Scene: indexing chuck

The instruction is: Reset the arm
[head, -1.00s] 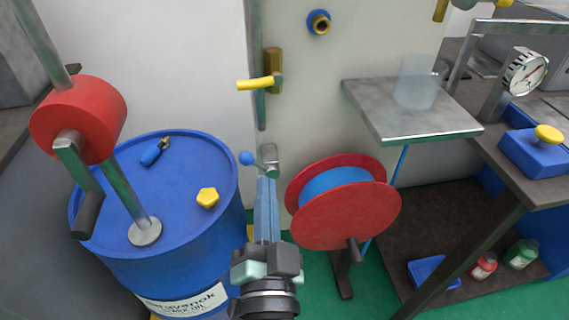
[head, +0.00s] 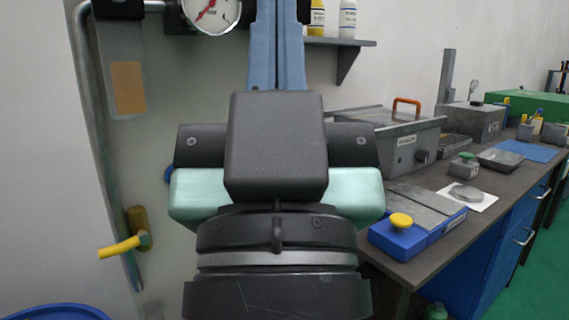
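My gripper (head: 276,45) is large and close in the middle of the head view, raised in front of the pale wall. Its two blue fingers point up and lie side by side with no clear gap. The finger ends run to the top edge of the picture. Nothing shows held between them. My wrist below is dark grey with pale green sides and hides part of the wall and the bench's near end.
A pressure gauge (head: 211,12) and a shelf (head: 345,42) with bottles are on the wall behind. A yellow-handled valve (head: 127,245) is at lower left. The workbench (head: 440,238) at right carries a blue block with a yellow knob (head: 400,220) and a grey box (head: 395,140). A blue drum (head: 55,312) shows at bottom left.

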